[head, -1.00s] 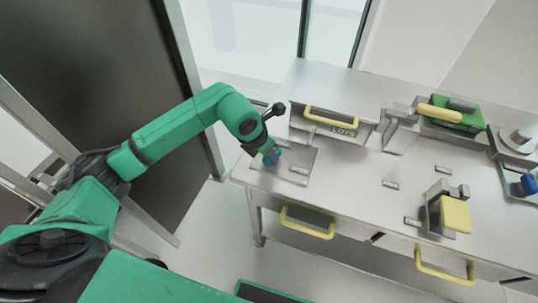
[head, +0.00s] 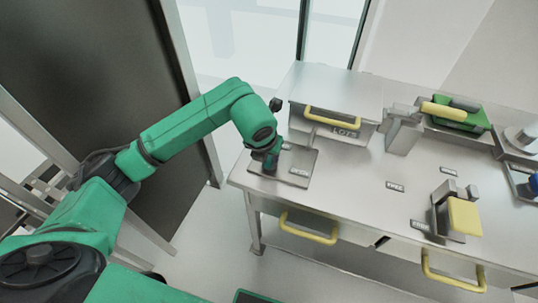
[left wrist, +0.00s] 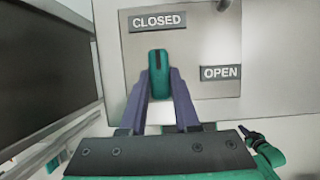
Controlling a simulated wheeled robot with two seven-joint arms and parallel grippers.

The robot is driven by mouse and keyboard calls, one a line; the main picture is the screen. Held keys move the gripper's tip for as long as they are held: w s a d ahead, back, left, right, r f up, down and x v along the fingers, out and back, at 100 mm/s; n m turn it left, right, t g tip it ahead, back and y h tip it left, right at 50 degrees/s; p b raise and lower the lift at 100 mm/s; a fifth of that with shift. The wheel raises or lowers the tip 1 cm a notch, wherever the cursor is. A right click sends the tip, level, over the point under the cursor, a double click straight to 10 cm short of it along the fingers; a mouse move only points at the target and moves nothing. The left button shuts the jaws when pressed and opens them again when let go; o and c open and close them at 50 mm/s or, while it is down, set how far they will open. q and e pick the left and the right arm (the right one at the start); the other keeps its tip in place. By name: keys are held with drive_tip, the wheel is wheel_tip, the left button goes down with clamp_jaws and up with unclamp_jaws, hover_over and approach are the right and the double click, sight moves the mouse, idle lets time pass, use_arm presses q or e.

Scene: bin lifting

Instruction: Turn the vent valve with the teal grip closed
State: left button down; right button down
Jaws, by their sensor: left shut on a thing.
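The vent valve's teal grip (left wrist: 160,72) shows in the left wrist view, just below the CLOSED label (left wrist: 158,21). The dark line on the grip points up towards that label. The OPEN label (left wrist: 221,72) is to the lower right. My left gripper (left wrist: 160,88) has its two purple fingers on either side of the grip, shut on it. In the head view my left gripper (head: 270,164) is over the grey valve plate (head: 306,160) at the bench's left end and hides most of the grip.
A metal box with a yellow handle (head: 333,117) stands behind the plate on the bench. A yellow-handled lever (head: 443,110), a green block (head: 470,122) and a yellow-padded fixture (head: 463,216) are further right. Yellow drawer handles (head: 309,229) stick out at the bench front.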

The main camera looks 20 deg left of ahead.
use_arm(q)
drive_tip(key=shift+w+r, duration=0.1)
drive_tip(key=shift+r, duration=0.05)
drive_tip(key=c, duration=0.6)
unclamp_jaws()
drive_tip(key=shift+c, duration=0.2)
drive_tip(key=b+v, duration=0.2)
drive_tip(key=v, duration=1.2)
drive_tip(key=shift+s+r, duration=0.15)
drive_tip(key=shift+s, duration=0.1)
